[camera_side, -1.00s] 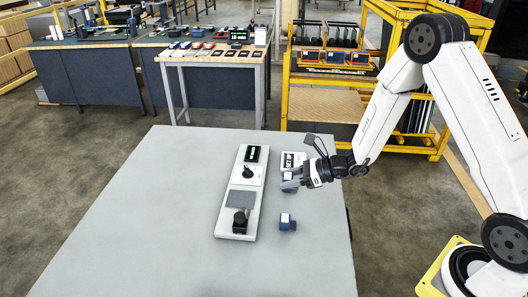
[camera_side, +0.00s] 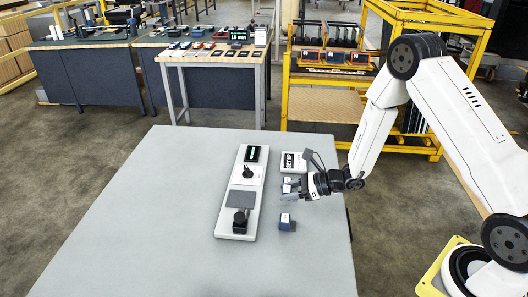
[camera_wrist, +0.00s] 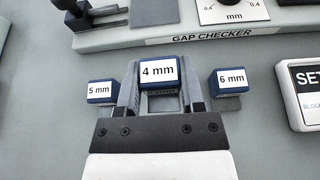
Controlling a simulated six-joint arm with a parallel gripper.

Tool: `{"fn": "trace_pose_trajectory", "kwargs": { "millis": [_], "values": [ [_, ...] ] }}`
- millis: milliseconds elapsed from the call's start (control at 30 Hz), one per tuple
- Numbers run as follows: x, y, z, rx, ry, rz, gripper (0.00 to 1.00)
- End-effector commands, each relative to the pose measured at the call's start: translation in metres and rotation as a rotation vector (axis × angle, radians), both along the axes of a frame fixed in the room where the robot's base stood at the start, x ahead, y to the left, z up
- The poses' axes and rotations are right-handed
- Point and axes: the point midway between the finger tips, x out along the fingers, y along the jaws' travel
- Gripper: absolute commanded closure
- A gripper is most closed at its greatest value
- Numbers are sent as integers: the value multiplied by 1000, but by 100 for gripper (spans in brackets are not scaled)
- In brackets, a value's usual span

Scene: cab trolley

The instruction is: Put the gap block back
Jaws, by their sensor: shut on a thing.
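My gripper (camera_wrist: 160,88) is shut on the dark blue 4 mm block (camera_wrist: 158,72), whose white label faces the wrist camera. In the wrist view, the block sits between the 5 mm block (camera_wrist: 99,92) on the left and the 6 mm block (camera_wrist: 227,82) on the right.
The long white gap checker (camera_side: 228,220) lies left of the blocks and crosses the top of the wrist view. A SET UP card (camera_side: 293,162) lies behind them. The grey table (camera_side: 150,220) is clear on its left side.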

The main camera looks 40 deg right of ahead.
Motion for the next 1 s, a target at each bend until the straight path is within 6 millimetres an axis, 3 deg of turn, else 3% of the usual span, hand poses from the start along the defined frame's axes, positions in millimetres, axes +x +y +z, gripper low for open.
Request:
{"fn": "trace_pose_trajectory", "kwargs": {
  "millis": [400,900,933,1000],
  "values": [
    [0,0,-32,0,2,-2,100],
    [0,0,-36,-1,-1,-1,100],
    [0,0,-37,0,0,-1,48],
    [0,0,-36,-1,-1,-1,25]
  ]
}}
